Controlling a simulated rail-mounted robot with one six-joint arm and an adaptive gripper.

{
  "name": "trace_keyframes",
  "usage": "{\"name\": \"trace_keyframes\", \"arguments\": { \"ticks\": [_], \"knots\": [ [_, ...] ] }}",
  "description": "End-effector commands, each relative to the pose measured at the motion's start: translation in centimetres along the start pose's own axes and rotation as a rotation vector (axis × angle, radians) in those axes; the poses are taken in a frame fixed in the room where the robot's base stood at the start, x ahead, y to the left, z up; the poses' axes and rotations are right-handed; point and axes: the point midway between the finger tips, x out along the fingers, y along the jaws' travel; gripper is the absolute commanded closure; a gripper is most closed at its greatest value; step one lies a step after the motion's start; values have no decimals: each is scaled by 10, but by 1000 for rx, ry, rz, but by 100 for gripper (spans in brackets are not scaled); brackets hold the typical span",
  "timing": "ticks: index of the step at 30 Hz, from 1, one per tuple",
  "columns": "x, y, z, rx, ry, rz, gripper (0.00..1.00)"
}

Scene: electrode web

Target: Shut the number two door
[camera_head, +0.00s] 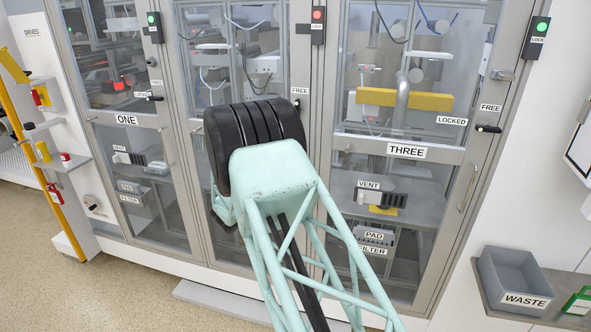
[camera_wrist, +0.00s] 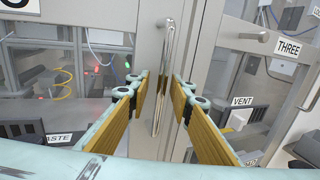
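The number two door (camera_head: 205,30) is the middle glazed door, between doors ONE and THREE; my arm hides its middle and label. In the wrist view its grey frame (camera_wrist: 145,30) carries a vertical metal handle (camera_wrist: 162,75). My gripper (camera_wrist: 160,95) is open, with a wooden-faced finger on each side of that handle in the picture. I cannot tell whether the fingers touch it. The fingers are hidden in the head view. A red lamp box (camera_head: 318,15) is at the door's upper right, above a FREE label (camera_head: 300,90). I cannot tell whether the door stands slightly ajar.
Door THREE (camera_head: 406,151) is at the right, its latch lever (camera_head: 488,128) between FREE and LOCKED labels. Door ONE (camera_head: 126,119) is at the left. Both have green lamps. A grey WASTE bin (camera_head: 515,280) stands at the lower right. The floor (camera_head: 110,290) at the lower left is clear.

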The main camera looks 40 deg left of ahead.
Motion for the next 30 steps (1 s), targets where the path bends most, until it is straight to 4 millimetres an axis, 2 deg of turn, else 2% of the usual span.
{"name": "trace_keyframes", "arguments": {
  "ticks": [5, 11, 30],
  "knots": [
    [-5, 0, 0, 0, 1, 0, 79],
    [-22, 1, 0, 0, 1, 2, 79],
    [-106, 1, 0, -1, 0, 2, 79]
  ]
}}
